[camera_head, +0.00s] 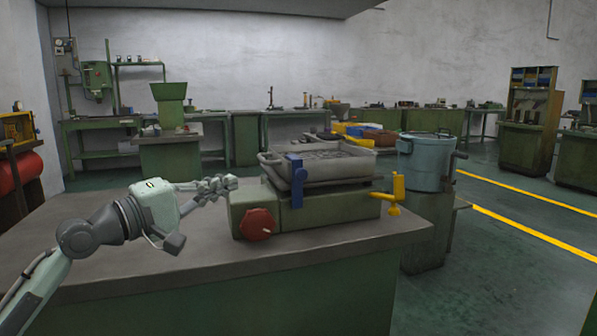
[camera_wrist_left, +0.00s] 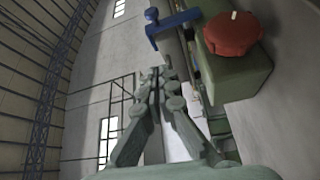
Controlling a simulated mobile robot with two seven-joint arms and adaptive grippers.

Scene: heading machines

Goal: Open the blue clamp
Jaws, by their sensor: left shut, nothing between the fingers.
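The blue clamp (camera_head: 298,178) stands upright at the front left of the grey tray on the green machine. It also shows in the left wrist view (camera_wrist_left: 172,24), above and right of the fingertips and apart from them. My left gripper (camera_head: 231,182) is shut and empty, to the left of the clamp at about the same height in the head view. Its closed fingers (camera_wrist_left: 157,78) show in the left wrist view. My right gripper does not show.
The green machine (camera_head: 330,208) sits on a workbench and carries a red knob (camera_head: 257,224), a grey tray (camera_head: 333,176) and a yellow handle (camera_head: 397,190). A blue-grey bucket (camera_head: 425,165) stands behind to the right. The bench top at left (camera_head: 130,258) is clear.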

